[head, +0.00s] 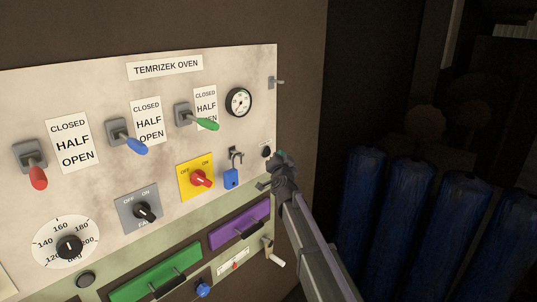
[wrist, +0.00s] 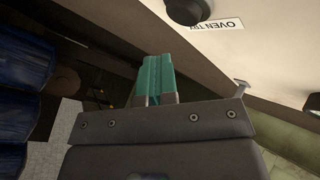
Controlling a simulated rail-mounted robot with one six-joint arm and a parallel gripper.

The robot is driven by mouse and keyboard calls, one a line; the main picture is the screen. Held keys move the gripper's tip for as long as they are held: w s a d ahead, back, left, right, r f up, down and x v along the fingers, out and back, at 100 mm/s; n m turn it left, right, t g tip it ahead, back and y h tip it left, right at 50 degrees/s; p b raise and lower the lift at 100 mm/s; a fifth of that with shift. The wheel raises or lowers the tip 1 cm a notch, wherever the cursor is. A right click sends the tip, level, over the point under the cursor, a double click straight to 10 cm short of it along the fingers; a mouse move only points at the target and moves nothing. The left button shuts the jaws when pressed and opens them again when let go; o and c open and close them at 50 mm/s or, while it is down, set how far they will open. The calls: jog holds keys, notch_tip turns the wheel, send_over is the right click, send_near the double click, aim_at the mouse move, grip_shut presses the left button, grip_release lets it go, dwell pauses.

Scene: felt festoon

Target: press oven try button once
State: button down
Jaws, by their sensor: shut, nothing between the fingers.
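The oven try button (head: 266,152) is a small black round knob near the right edge of the cream oven panel (head: 90,95), with a small white label above it. In the wrist view the button (wrist: 188,9) is cut by the top edge, beside its upside-down "OVEN TRY" label (wrist: 208,38). My gripper (head: 282,155) is just right of the button in the head view, with teal fingertips shut and empty. In the wrist view the gripper (wrist: 156,62) points below and left of the button, with a visible gap between them. I cannot tell the exact depth gap.
A blue padlock (head: 231,178) hangs left of the button, beside a red switch on a yellow plate (head: 196,178). A purple drawer (head: 239,224) and a small crank (head: 273,254) are below. Blue cylinders (head: 408,215) stand at the right.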

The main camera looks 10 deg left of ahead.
jog(key=s+d, duration=0.2)
jog(key=shift+d, duration=0.35)
dwell(0.4)
